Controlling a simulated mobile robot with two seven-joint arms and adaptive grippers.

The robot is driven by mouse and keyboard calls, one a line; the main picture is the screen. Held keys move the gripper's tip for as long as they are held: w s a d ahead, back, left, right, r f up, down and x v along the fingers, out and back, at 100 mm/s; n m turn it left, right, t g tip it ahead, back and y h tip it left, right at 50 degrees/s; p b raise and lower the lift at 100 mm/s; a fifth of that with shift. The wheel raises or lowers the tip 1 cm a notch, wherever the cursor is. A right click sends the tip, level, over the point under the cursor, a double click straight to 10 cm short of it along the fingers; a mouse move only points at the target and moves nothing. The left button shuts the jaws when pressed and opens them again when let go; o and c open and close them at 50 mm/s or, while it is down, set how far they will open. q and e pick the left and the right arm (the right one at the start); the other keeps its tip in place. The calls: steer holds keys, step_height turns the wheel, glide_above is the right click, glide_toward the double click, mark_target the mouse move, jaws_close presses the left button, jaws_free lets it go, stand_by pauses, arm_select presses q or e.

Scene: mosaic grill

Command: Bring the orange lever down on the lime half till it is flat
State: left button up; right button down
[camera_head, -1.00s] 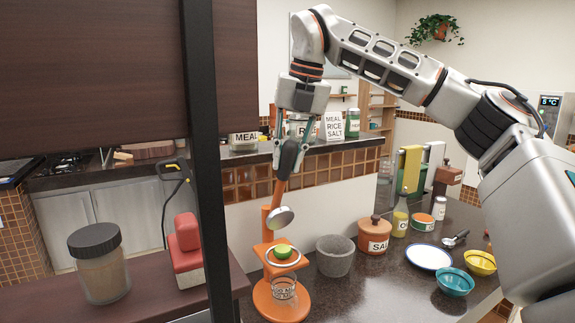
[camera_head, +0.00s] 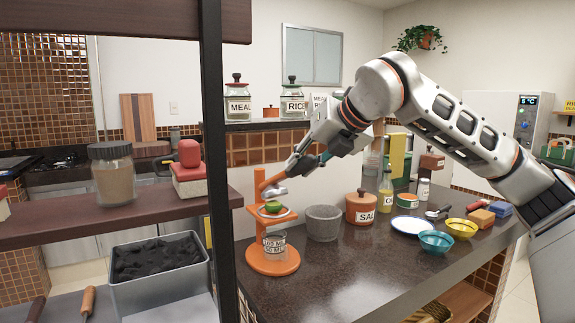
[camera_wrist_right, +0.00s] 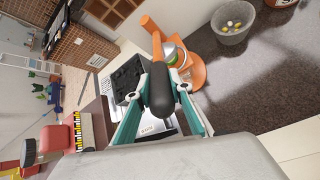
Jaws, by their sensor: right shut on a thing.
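The orange juice press (camera_head: 272,262) stands on the dark counter, its base flat. The lime half (camera_head: 273,207) sits green in the press's ring, and a printed glass (camera_head: 275,243) stands below it. My right gripper (camera_head: 297,164) is shut on the dark handle of the orange lever (camera_head: 270,182). The handle (camera_wrist_right: 161,95) shows between the fingers in the right wrist view. The lever slopes up from its pivot toward my gripper, not flat. Its metal cup (camera_head: 277,190) hangs close above the lime; whether they touch is unclear. My left gripper is out of view.
A grey stone bowl (camera_head: 323,223) and an orange salt pot (camera_head: 361,209) stand right of the press. A black post (camera_head: 215,150) and a shelf (camera_head: 60,216) lie to the left. Bowls and a plate (camera_head: 411,225) are farther right. The front counter is clear.

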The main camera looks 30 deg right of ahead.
arm_select(q)
steer(key=b, duration=0.3)
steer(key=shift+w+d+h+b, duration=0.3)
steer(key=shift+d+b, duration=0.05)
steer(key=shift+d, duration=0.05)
arm_select(e)
steer(key=f, duration=0.1)
steer(key=s+f+t, duration=0.1)
steer(key=f, duration=0.1)
steer(key=f+t, duration=0.1)
steer(key=shift+s+f, duration=0.25)
steer(key=shift+s, duration=0.1)
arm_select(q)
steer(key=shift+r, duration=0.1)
arm_select(e)
steer(key=shift+r, duration=0.15)
steer(key=c, duration=1.8)
jaws_free()
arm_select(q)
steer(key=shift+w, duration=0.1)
arm_select(e)
steer(key=shift+s, duration=0.1)
steer(key=v, duration=1.2)
steer(key=shift+a, duration=0.1)
